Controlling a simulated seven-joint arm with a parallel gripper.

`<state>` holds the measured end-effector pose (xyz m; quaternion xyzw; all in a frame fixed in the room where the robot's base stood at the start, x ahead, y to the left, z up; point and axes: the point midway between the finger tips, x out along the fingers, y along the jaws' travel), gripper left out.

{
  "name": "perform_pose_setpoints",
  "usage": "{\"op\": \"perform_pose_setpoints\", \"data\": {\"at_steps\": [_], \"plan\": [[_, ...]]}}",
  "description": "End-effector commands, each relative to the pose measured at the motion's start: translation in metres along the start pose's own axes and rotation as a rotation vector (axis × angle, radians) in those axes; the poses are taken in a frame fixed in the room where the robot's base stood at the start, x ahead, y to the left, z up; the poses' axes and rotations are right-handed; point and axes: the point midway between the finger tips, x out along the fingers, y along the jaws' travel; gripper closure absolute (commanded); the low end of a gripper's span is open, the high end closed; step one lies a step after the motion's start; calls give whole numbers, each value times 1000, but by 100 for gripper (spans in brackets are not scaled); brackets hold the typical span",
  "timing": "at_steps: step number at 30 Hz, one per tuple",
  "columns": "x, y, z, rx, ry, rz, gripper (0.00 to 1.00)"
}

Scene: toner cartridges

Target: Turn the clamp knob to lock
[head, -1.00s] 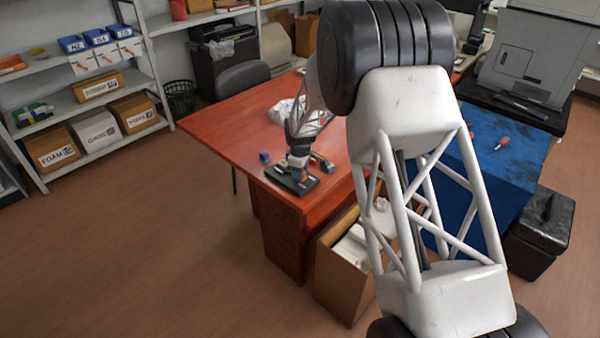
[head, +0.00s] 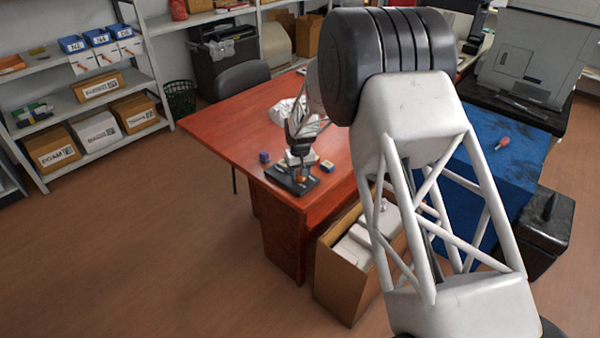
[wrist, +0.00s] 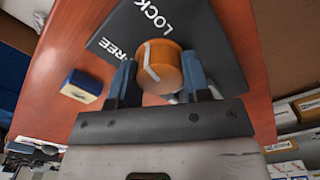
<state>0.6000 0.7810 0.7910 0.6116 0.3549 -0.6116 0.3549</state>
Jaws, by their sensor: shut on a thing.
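The clamp knob (wrist: 161,66) is a round orange knob with a pale pointer line on its face. It stands on a dark base plate (wrist: 195,22) marked "LOCK" and "FREE" in white. In the wrist view my gripper (wrist: 159,78) is shut on the knob, with one blue-grey finger on each side. The pointer line lies toward the "FREE" side of the knob. In the head view the dark base (head: 292,181) lies at the near corner of the red table, with my gripper (head: 301,176) down over it and hiding much of the knob.
Another small blue block (head: 264,157) is left of the base. An open cardboard box (head: 340,285) stands below the table's edge. The table's left part is clear.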

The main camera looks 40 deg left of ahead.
Motion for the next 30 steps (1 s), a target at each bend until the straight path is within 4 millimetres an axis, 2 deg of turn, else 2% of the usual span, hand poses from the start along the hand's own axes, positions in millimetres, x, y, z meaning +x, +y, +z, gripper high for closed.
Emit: {"op": "perform_pose_setpoints", "data": {"at_steps": [15, 22, 30], "plan": [[0, 0, 0, 456, 0, 0, 80], [1, 0, 0, 573, -1, 0, 80], [1, 0, 0, 619, -1, 0, 80]]}}
